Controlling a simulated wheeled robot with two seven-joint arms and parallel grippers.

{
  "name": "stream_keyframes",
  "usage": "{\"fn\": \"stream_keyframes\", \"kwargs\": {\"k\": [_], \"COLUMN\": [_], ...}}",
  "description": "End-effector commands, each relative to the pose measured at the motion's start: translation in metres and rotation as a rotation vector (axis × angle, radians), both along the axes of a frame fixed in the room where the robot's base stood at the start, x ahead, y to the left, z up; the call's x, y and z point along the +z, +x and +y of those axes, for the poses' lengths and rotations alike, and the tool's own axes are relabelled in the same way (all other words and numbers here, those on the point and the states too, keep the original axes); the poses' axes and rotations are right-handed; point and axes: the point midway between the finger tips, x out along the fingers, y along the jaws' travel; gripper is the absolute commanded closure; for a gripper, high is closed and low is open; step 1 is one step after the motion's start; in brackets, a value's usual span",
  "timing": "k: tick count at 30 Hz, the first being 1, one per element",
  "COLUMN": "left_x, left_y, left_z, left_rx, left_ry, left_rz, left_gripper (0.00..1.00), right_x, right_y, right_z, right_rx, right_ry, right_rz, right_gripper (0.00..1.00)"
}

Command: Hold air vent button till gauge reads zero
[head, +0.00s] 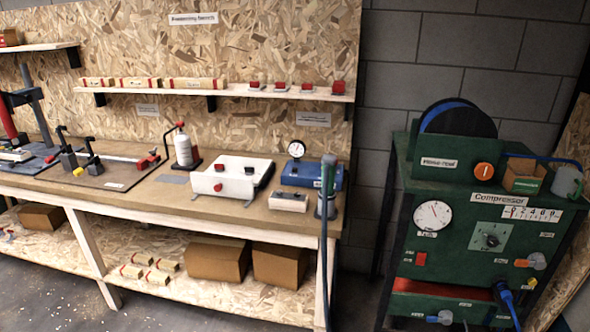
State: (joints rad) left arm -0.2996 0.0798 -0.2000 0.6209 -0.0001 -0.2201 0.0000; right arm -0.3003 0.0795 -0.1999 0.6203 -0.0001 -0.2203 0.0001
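Neither of my grippers is in view. A round white gauge (433,215) with a thin needle sits on the front of the green compressor (462,250) at the right; its reading is too small to tell. A smaller round gauge (297,148) stands on a blue box (311,175) on the bench, its reading also unclear. A red button or switch (421,258) is on the compressor front below the large gauge. A white box (232,178) on the bench carries red knobs. I cannot tell which control is the air vent button.
The wooden bench (150,192) runs along the left, with clamps, a bottle and a grey cylinder with a blue hose at its right end. A shelf (225,91) hangs above. A hose reel (458,118) tops the compressor. Floor shows between bench and compressor.

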Motion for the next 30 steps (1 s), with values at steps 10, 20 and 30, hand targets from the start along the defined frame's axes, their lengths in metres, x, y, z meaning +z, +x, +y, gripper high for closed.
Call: {"fn": "stream_keyframes", "kwargs": {"k": [10,20,30], "left_x": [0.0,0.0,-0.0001], "left_y": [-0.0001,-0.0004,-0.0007], "left_z": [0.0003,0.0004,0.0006], "left_rx": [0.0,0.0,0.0], "left_ry": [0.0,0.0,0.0], "left_rz": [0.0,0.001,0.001], "left_gripper": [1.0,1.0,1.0], "right_x": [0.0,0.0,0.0], "right_y": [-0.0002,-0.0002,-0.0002], "right_z": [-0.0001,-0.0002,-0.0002], "right_rx": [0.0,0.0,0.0], "right_ry": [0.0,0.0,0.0], "right_rz": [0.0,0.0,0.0], "right_gripper": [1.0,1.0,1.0]}}
